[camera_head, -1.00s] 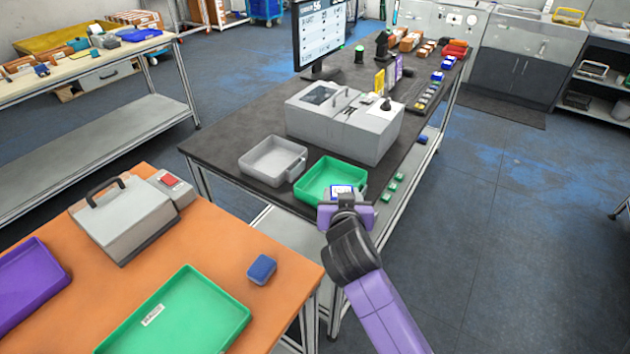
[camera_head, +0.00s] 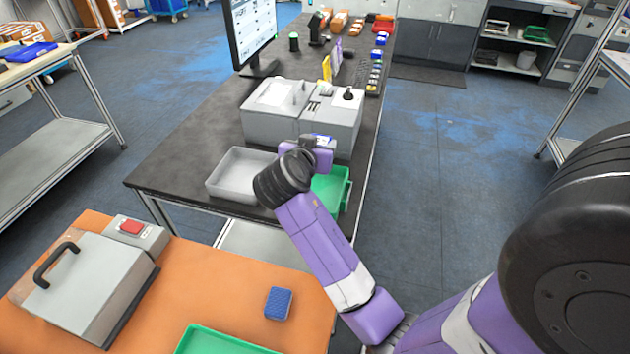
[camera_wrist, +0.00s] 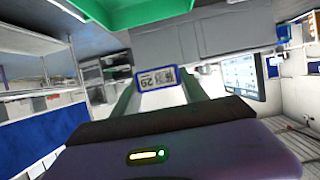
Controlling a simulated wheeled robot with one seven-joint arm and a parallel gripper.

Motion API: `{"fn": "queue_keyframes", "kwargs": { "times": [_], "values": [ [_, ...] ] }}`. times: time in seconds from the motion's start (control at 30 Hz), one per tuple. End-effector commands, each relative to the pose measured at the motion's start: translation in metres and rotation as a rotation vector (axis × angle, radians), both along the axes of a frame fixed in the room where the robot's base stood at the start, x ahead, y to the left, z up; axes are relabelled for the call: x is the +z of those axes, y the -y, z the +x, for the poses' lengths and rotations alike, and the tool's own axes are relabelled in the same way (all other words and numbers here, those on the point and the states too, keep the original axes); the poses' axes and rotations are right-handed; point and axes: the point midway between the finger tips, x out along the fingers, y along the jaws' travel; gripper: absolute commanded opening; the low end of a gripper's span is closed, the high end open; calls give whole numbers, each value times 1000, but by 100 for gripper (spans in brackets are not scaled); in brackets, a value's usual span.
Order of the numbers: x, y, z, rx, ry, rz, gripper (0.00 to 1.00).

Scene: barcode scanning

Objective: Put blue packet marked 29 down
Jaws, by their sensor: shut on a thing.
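The blue packet marked 29 (camera_wrist: 157,79) is between the fingers of my gripper (camera_wrist: 157,88) in the wrist view, its white label face toward the camera and the print upside down. In the head view only a bit of the packet (camera_head: 322,138) shows above my gripper (camera_head: 312,146). My gripper is shut on it, in front of the grey machine and beyond the green tray (camera_head: 343,195). My arm hides part of that tray. Whether the packet touches anything below cannot be told.
A grey tray (camera_head: 219,189) sits left of the green tray on the dark table (camera_head: 176,152). The grey machine (camera_head: 268,126) and a monitor (camera_head: 251,35) stand behind. A blue block (camera_head: 278,303) and a lidded device (camera_head: 88,290) are on the near orange table (camera_head: 235,290).

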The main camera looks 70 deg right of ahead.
Motion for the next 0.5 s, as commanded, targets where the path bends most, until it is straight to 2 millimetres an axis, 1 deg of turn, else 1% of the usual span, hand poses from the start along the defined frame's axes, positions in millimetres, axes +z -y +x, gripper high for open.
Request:
{"fn": "queue_keyframes", "kwargs": {
  "times": [0.03,0.1,0.2,0.3,0.4,0.5],
  "values": [
    [-13,0,-1,0,-6,3,3],
    [-30,0,-1,0,-6,3,3],
    [-53,0,0,2,-4,2,3],
    [-71,0,0,2,-2,1,3],
    [-82,0,0,1,-1,0,3],
    [-88,0,0,1,0,-1,3]
  ]
}}
